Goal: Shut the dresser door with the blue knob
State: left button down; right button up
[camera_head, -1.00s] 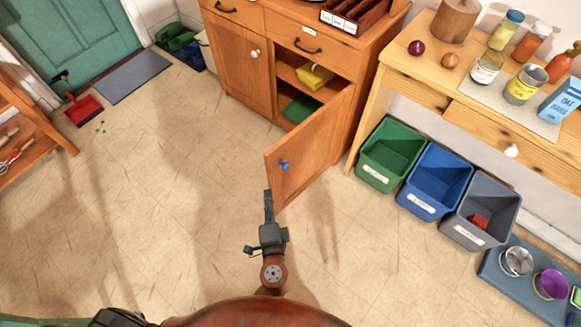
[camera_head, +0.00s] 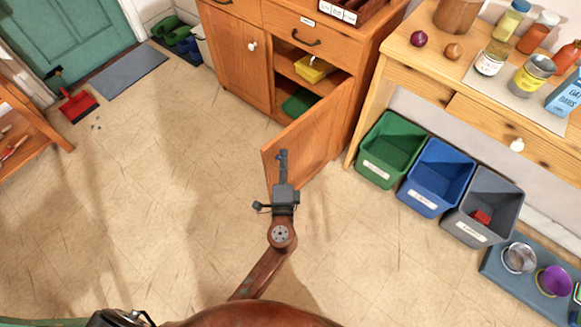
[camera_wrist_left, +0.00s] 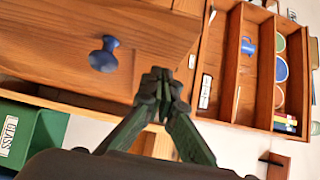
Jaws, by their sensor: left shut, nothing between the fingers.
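The wooden dresser (camera_head: 236,62) stands at the top middle of the head view. Its right door (camera_head: 315,128) stands wide open, swung out toward me. The blue knob (camera_wrist_left: 104,54) shows clearly on the door's wood in the left wrist view. In the head view my gripper largely covers the knob. My left gripper (camera_head: 283,154) is shut and empty, in front of the door near its free edge. In the left wrist view its closed fingertips (camera_wrist_left: 161,76) are beside the knob, not around it. I cannot tell whether they touch the door. My right gripper is not in view.
Inside the open dresser are a yellow tub (camera_head: 314,69) and a green item (camera_head: 299,102). Green (camera_head: 390,150), blue (camera_head: 437,178) and grey (camera_head: 484,207) bins stand right of the door, under a table (camera_head: 425,72). The floor left of the door is clear.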

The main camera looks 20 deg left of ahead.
pick_arm(q)
jog(key=shift+w+a, duration=0.35)
jog(key=shift+a, duration=0.4)
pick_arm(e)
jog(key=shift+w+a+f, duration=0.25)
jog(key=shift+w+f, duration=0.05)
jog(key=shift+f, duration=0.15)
pick_arm(q)
jog(key=shift+d, duration=0.15)
